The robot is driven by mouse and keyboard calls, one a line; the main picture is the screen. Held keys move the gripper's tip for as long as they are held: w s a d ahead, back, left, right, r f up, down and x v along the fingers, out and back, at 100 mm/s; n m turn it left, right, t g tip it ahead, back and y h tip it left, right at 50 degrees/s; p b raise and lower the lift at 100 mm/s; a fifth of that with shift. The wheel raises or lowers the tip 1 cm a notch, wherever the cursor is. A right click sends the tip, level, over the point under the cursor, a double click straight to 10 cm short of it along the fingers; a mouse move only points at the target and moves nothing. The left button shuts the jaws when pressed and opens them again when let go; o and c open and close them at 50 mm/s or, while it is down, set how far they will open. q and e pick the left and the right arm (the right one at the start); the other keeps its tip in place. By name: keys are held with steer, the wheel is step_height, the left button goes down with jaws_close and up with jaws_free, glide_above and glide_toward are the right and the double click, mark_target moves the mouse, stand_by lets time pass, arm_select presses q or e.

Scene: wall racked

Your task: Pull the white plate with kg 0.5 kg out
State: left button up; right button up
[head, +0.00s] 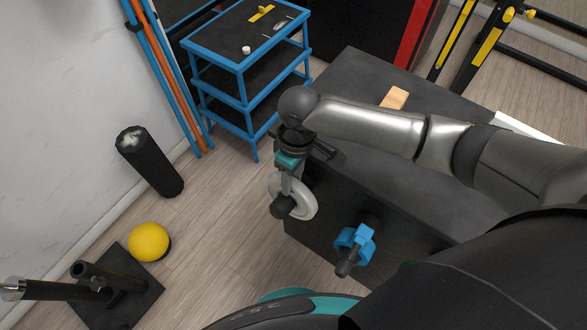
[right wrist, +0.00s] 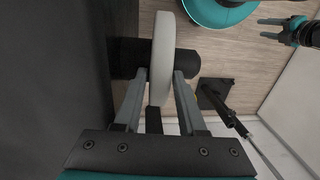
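The white plate (head: 300,204) is a thick disc standing on edge at the near left side of the dark bench. In the right wrist view the white plate (right wrist: 162,55) is seen edge-on, in front of a dark cylinder. My right gripper (head: 287,188) reaches down to it from above and partly covers it. In the right wrist view my right gripper's fingers (right wrist: 161,75) lie on both sides of the plate, close against its faces, and look shut on it. The weight marking is not readable. My left gripper (right wrist: 270,28) shows only in the right wrist view, with its fingers apart and empty.
A blue clamp-like piece (head: 355,245) sticks out of the dark bench (head: 360,75) right of the plate. A wooden block (head: 394,98) lies on the bench. A blue-framed shelf (head: 240,65) stands behind. A yellow ball (head: 148,242) and black roller (head: 150,162) are on the floor left.

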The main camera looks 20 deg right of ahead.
steer(key=shift+f, duration=0.45)
jaws_close()
steer(key=shift+r, duration=0.1)
stand_by(1.0)
stand_by(0.5)
stand_by(1.5)
